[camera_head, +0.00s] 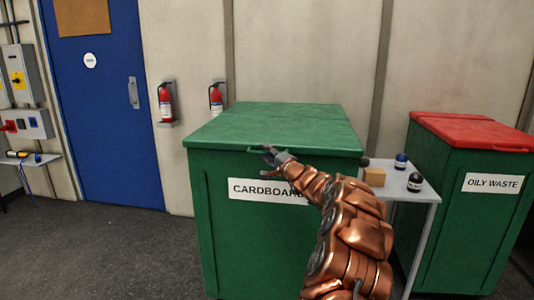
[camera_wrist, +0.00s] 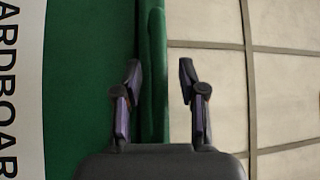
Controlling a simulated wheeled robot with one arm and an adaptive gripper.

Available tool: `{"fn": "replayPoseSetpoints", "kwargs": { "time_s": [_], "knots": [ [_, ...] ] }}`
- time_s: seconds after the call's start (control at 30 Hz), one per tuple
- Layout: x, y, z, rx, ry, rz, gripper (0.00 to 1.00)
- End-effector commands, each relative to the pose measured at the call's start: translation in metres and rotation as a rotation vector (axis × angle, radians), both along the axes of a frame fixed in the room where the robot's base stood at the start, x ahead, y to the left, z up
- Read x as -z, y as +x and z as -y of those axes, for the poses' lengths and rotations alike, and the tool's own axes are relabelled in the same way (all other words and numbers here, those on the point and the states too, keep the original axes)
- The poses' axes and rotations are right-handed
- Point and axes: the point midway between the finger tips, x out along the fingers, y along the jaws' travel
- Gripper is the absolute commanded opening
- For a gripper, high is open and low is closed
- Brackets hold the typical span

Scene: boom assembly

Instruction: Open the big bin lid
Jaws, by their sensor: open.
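The big green bin (camera_head: 220,220) stands in the middle of the head view with a "CARDBOARD" label on its front. Its green lid (camera_head: 285,118) lies flat and shut on top. My gripper (camera_head: 268,155) is at the lid's front edge, above the label, with my copper-coloured arm hiding part of the bin front. In the wrist view my gripper (camera_wrist: 160,75) is open, and the lid's green edge (camera_wrist: 157,40) runs between its two fingers, nearer the left one. I cannot tell whether either finger touches it.
A red-lidded "OILY WASTE" bin (camera_head: 462,190) stands at the right. Between the bins, a small white table (camera_head: 425,188) holds a wooden block (camera_head: 374,177) and dark jars (camera_head: 414,182). Fire extinguishers (camera_head: 166,102) hang behind. The floor (camera_head: 100,250) at left is clear.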

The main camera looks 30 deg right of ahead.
Motion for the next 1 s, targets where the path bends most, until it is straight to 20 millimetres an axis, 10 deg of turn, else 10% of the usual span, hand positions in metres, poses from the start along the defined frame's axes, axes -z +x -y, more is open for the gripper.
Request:
{"fn": "replayPoseSetpoints", "kwargs": {
  "time_s": [0.27,0.7,1.0],
  "knots": [
    [-0.0001,0.0013,-0.0003,0.0,0.0,0.0,0.41],
    [0.0,0.0012,-0.0002,0.0,-0.001,0.0,0.0],
    [0.0002,0.0012,-0.0003,0.0,-0.001,-0.001,0.0]
  ]
}}
